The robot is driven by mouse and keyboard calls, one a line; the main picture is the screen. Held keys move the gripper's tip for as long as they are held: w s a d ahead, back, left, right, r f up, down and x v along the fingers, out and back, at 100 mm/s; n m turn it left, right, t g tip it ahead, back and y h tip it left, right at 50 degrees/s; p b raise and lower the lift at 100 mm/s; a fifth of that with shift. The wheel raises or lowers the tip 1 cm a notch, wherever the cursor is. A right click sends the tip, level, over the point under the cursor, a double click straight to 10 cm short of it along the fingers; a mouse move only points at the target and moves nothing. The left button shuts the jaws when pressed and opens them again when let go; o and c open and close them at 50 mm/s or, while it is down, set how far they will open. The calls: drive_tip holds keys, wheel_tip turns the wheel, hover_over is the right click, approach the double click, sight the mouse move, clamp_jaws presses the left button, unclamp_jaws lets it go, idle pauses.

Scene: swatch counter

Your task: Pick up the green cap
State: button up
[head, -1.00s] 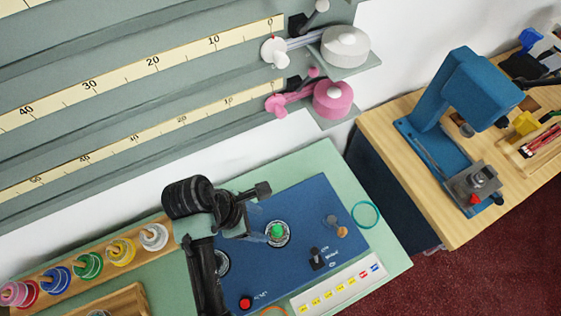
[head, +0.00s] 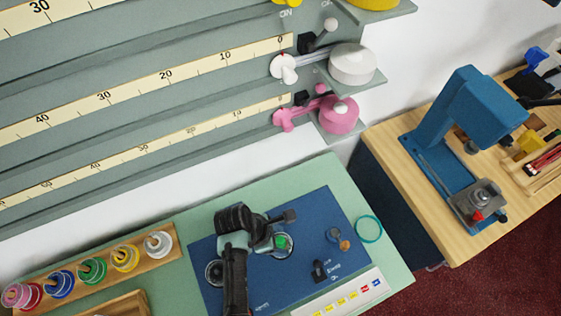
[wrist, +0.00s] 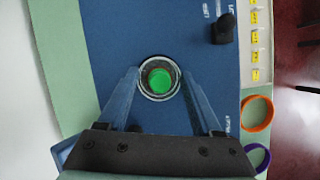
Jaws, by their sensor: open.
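The green cap (wrist: 160,80) sits inside a round clear-walled ring or cup on the blue panel, in the middle of the wrist view. In the head view the green cap (head: 282,242) shows just right of my gripper's wrist. My gripper (wrist: 160,82) is open, seen from above, with one finger on each side of the ring and nothing held. How high the fingertips stand above the panel is hard to tell. In the head view my gripper (head: 277,246) is close around the cap, and the fingers are partly hidden.
The blue panel (head: 215,295) carries a black switch (head: 319,271) and a small knob (head: 334,235). A teal ring (head: 369,229) lies on the green counter. A wooden rack (head: 177,240) of coloured spools stands left. A blue press (head: 470,120) stands on the wooden table at right.

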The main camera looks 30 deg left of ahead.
drive_tip(key=shift+f, duration=0.2)
clamp_jaws()
drive_tip(key=shift+r, duration=0.1)
idle(0.4)
